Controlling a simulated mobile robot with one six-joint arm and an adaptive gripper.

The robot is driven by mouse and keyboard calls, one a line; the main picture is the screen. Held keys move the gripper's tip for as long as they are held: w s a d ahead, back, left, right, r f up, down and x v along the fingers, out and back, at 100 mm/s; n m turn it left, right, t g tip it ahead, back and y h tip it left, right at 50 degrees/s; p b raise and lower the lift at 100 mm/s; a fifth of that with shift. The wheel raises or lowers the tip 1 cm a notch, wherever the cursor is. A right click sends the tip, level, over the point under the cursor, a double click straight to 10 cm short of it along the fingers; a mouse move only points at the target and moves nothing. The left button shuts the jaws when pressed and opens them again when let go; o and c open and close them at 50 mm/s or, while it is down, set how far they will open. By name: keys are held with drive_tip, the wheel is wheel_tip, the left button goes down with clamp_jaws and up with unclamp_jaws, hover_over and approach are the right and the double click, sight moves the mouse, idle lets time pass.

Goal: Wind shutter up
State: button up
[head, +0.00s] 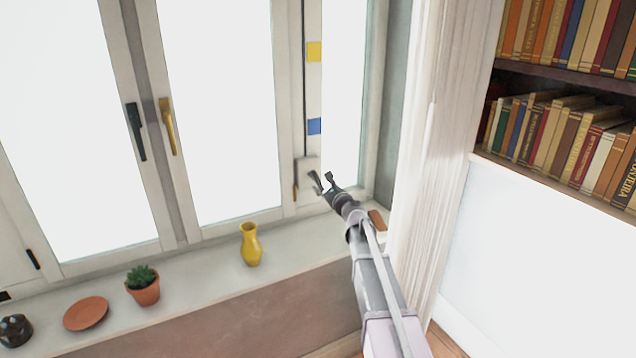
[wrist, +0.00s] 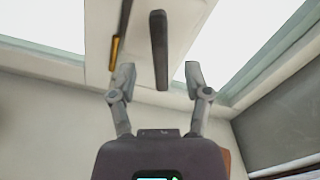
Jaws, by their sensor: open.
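My gripper (head: 322,181) is open at this box. In the wrist view a dark bar (wrist: 158,48) hangs in the gap between my open fingertips (wrist: 158,77), apart from both. I cannot tell how deep it lies between them. A thin brass-coloured strip (wrist: 118,40) shows left of the bar. No shutter slats can be made out behind the bright panes.
On the sill stand a yellow vase (head: 250,245), a potted plant (head: 142,284), a terracotta dish (head: 86,313) and a dark pot (head: 15,330). A brown object (head: 377,220) lies near my arm. A pale curtain (head: 430,150) and bookshelves (head: 560,85) stand at right.

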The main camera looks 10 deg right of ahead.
sight(319, 181)
drive_tip(key=shift+x, duration=1.7)
clamp_jaws()
